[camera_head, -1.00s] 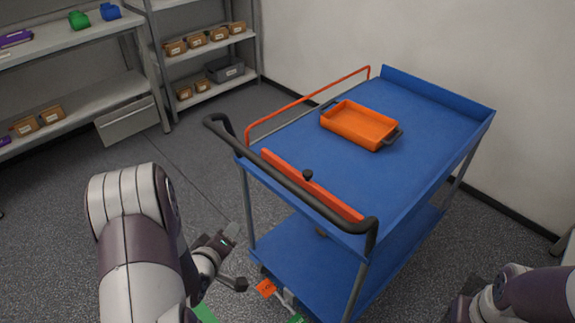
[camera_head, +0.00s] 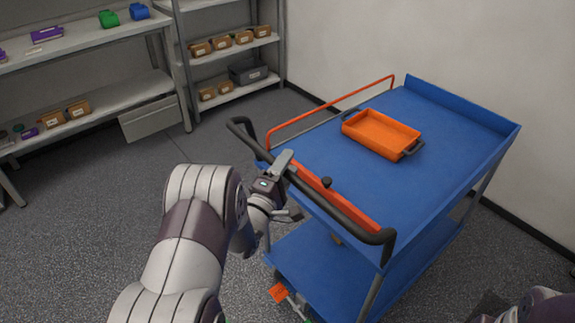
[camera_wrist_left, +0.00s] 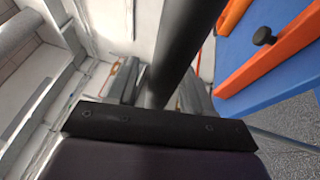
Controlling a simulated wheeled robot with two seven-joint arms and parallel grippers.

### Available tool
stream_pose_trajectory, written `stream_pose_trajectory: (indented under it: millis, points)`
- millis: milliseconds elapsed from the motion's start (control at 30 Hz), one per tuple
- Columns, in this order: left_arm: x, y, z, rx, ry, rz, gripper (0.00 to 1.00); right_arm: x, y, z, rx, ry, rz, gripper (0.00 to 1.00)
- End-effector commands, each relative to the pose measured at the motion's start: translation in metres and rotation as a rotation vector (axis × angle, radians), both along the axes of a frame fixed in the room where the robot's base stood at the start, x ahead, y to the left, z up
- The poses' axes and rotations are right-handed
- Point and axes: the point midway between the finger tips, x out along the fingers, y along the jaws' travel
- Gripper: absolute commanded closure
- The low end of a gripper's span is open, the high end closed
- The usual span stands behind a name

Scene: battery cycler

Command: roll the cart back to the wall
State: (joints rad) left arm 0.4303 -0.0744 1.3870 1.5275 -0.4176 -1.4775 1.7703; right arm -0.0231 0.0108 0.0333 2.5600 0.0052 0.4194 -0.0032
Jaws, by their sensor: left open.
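The blue two-shelf cart (camera_head: 450,125) stands on the grey floor near the white wall (camera_head: 345,45), its far raised edge towards that wall. Its black push handle (camera_head: 345,207) runs along the near side. My left gripper (camera_head: 286,186) is open at the left part of the handle, one finger above the bar and one below. In the left wrist view the handle (camera_wrist_left: 185,45) appears to run between the fingers; contact is unclear. An orange tray (camera_head: 380,133) lies on the cart's top. Part of my right arm's end (camera_head: 488,306) shows at the bottom right; its jaws are unclear.
Shelving with boxes and bins (camera_head: 236,60) stands at the back left. An orange rail (camera_head: 330,108) lines the cart's left side. An orange tag (camera_head: 278,292) shows low by the cart's near wheel end. The floor left of the cart is clear.

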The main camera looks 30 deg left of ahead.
Motion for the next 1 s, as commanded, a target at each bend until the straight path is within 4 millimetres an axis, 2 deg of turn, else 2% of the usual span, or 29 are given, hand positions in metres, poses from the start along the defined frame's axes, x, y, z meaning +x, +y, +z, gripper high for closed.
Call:
stream_pose_trajectory:
  millis: [333,400,500,767,867,1000]
  points:
    - [0.005,0.0,0.001,0.0,0.002,0.0,0.49,0.0,0.0,0.0,0.0,0.0,0.0,1.0]
    - [0.005,0.0,0.001,0.001,0.001,0.0,0.72,0.0,0.0,0.0,0.0,0.0,0.0,1.0]
    - [0.005,0.0,0.0,0.001,0.001,0.0,1.0,0.0,0.0,0.0,0.0,0.0,0.0,1.0]
    - [0.009,-0.002,-0.001,0.001,0.002,-0.001,1.0,0.0,0.0,-0.003,0.0,0.0,0.0,1.0]
    - [0.017,-0.006,-0.001,0.002,-0.001,-0.003,1.0,0.0,0.0,-0.007,0.0,0.0,0.0,1.0]
    - [0.04,-0.016,-0.003,0.002,-0.003,-0.004,1.0,0.0,0.0,-0.018,0.0,0.0,0.0,1.0]
